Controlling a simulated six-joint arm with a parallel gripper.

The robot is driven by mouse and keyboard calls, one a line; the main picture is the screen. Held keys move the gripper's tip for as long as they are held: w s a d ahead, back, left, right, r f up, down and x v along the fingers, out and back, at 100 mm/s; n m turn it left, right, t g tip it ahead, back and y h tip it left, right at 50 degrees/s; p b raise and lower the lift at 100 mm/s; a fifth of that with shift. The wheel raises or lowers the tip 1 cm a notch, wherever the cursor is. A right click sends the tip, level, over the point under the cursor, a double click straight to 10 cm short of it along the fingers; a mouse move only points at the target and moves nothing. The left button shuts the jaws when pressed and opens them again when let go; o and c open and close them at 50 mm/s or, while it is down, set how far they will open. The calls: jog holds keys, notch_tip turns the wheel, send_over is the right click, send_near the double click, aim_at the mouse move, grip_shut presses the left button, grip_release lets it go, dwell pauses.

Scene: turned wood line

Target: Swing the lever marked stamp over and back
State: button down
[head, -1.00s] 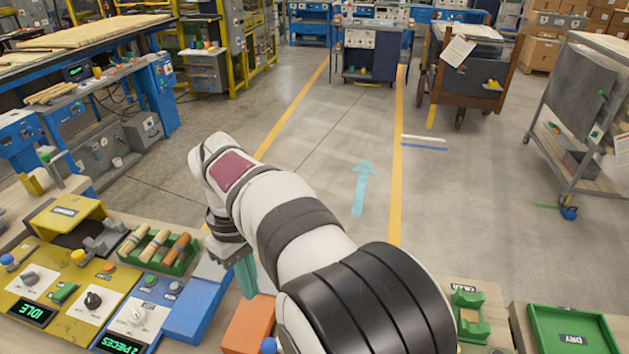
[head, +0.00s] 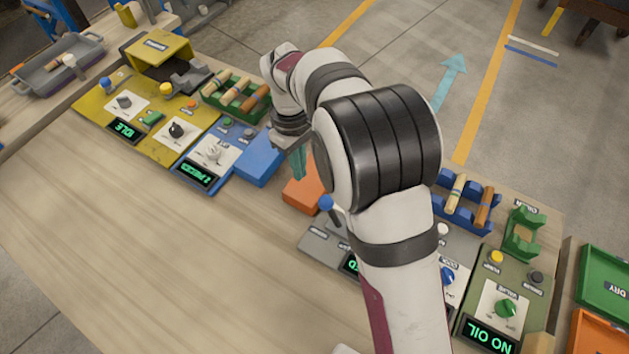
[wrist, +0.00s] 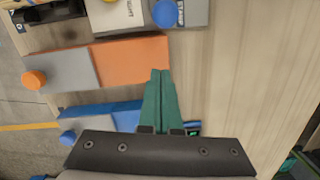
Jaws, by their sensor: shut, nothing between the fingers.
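No lever label that I can read in these frames says stamp. A lever with a blue ball knob (head: 326,203) stands at the near side of an orange block (head: 303,195), by a grey panel (head: 318,243) whose small labels are too blurred to read. A blue knob (wrist: 165,12) also shows at the top of the wrist view. My gripper (head: 298,165) has green fingers, pressed together and empty, beside the orange block and the blue block (head: 259,160). In the wrist view the fingertips (wrist: 160,74) are at the right end of the orange block (wrist: 130,62); contact cannot be told.
Yellow panels (head: 150,115) with other knobs and a green rack (head: 232,98) of turned pieces lie to the left. A blue rack (head: 448,208) and a panel reading NO OIL (head: 489,335) lie to the right. My arm hides part of the grey panel. The front tabletop (head: 150,260) is clear.

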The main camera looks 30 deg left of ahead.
jog(key=shift+s+d+f, duration=0.15)
jog(key=shift+d+f, duration=0.15)
jog(key=shift+d, duration=0.35)
jog(key=shift+s+d+f, duration=0.1)
jog(key=shift+d+f, duration=0.2)
jog(key=shift+d, duration=0.4)
jog(key=shift+s+d+f, duration=0.15)
jog(key=shift+d+f, duration=0.15)
jog(key=shift+d, duration=0.35)
jog(key=shift+d+r+y, duration=0.25)
jog(key=shift+d+y, duration=0.15)
jog(key=shift+d, duration=0.05)
